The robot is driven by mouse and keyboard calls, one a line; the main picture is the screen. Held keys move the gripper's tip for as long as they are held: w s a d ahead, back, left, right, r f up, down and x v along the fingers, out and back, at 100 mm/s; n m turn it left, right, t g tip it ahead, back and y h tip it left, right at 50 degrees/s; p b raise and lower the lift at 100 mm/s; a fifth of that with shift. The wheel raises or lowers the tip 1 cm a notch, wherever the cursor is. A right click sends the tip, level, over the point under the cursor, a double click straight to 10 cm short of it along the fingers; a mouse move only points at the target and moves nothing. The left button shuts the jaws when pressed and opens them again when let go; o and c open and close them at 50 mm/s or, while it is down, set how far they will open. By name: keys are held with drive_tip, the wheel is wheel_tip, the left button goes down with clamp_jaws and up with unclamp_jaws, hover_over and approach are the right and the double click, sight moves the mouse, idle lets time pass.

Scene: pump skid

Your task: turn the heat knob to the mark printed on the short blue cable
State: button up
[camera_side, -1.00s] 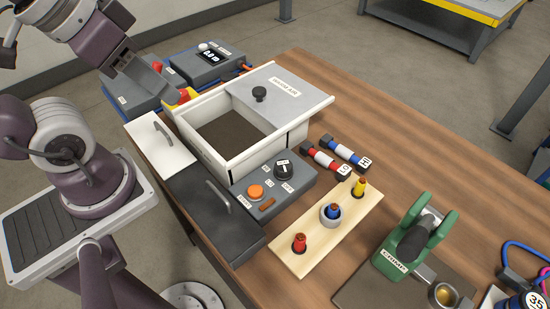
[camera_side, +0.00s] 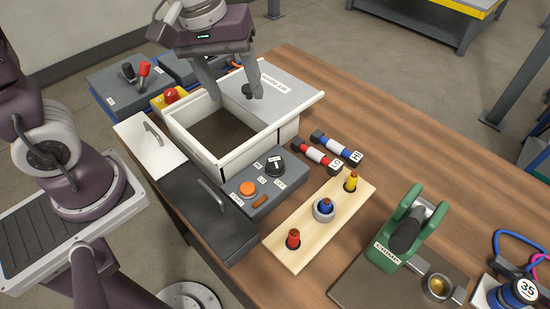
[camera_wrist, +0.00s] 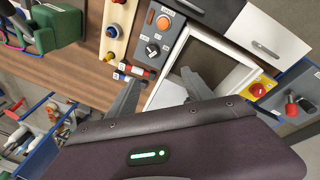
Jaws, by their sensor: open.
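The heat knob (camera_side: 274,165) is black and round, on a grey control box beside an orange button. A white line on it points towards the far side. Small labels surround it. It also shows in the wrist view (camera_wrist: 152,50). The short blue cable (camera_side: 336,147) has a white band and black ends; its tag appears to read HI. It lies on the table right of the white bin, beside a similar red cable (camera_side: 316,157). My gripper (camera_side: 236,97) is open and empty, above the white bin, apart from the knob. It also shows in the wrist view (camera_wrist: 161,79).
The white bin (camera_side: 227,165) with its grey lid (camera_side: 285,95) stands behind the control box. A wooden block (camera_side: 290,252) with coloured plugs and a green crimping tool (camera_side: 405,232) stand to the right. A dark handled panel (camera_side: 205,212) is at left.

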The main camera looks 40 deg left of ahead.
sight(275, 162)
drive_tip(key=w+d+f+n, duration=0.1)
drive_tip(key=w+f, duration=0.1)
drive_tip(key=f, duration=0.2)
drive_tip(key=w+d+f+n+g, duration=0.1)
drive_tip(key=w+f+n, duration=0.1)
drive_tip(key=f, duration=0.2)
drive_tip(key=w+d+f+n+g, duration=0.1)
drive_tip(key=f+n, duration=0.1)
drive_tip(key=f, duration=0.2)
drive_tip(key=shift+w+d+f+y, duration=0.2)
drive_tip(key=shift+w+y, duration=0.1)
drive_tip(key=shift+w, duration=0.1)
drive_tip(key=shift+n+g, duration=0.3)
drive_tip(key=shift+n, duration=0.3)
wheel_tip(275, 162, down, 9)
drive_tip(key=shift+w+d, duration=0.15)
drive_tip(key=shift+c, duration=0.5)
clamp_jaws()
